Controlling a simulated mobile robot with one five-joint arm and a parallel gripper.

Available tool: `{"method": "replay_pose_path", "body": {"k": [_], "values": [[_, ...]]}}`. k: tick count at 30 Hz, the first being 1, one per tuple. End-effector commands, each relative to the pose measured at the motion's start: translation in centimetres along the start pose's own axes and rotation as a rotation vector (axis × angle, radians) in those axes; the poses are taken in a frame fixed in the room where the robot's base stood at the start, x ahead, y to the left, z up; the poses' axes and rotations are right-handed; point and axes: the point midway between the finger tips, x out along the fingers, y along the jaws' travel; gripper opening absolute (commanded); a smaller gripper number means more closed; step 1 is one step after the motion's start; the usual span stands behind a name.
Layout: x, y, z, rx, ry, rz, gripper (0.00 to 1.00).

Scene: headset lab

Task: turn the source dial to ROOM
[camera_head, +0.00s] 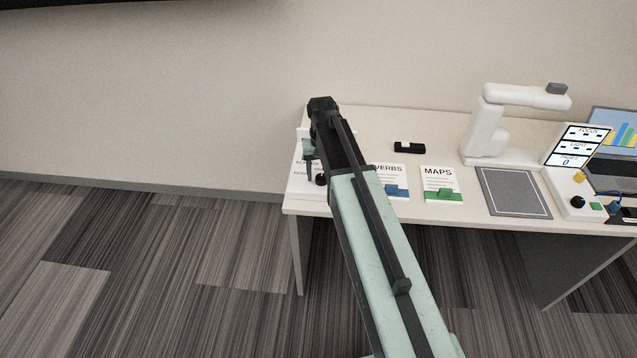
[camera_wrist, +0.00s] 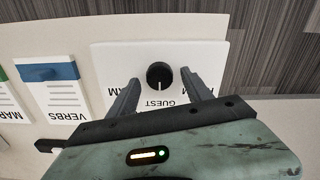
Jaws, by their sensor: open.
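The source dial (camera_wrist: 160,76) is a round black knob on a white panel (camera_wrist: 105,60) in the wrist view. Its white pointer line points down the picture, toward the upside-down word GUEST. Labels to either side are partly hidden by my fingers, so I cannot read them fully. My gripper (camera_wrist: 160,79) is open, with one finger left and one right of the dial; contact is not visible. In the head view the dial (camera_head: 321,179) is a small dark knob at the table's left end, and my gripper (camera_head: 309,165) is beside it, partly hidden by my arm.
A white arm-shaped device (camera_head: 487,130), grey mat (camera_head: 513,190), control box (camera_head: 572,190) and laptop (camera_head: 612,125) stand farther right.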

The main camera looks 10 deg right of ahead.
Motion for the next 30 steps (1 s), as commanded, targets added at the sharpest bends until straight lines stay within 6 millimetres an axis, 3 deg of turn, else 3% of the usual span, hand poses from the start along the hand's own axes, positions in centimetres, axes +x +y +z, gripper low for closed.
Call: {"method": "replay_pose_path", "body": {"k": [8, 14, 15, 16, 30], "values": [[0.3, -0.1, 0.0, -0.001, 0.000, 0.000, 0.58], [0.3, -0.1, 0.0, -0.001, 0.000, 0.000, 0.02], [0.3, -0.1, 0.0, -0.001, 0.000, 0.000, 0.00], [0.3, -1.1, 0.1, -0.005, 0.000, -0.001, 0.00], [0.4, -0.6, 0.1, -0.121, 0.000, -0.002, 0.00]]}}
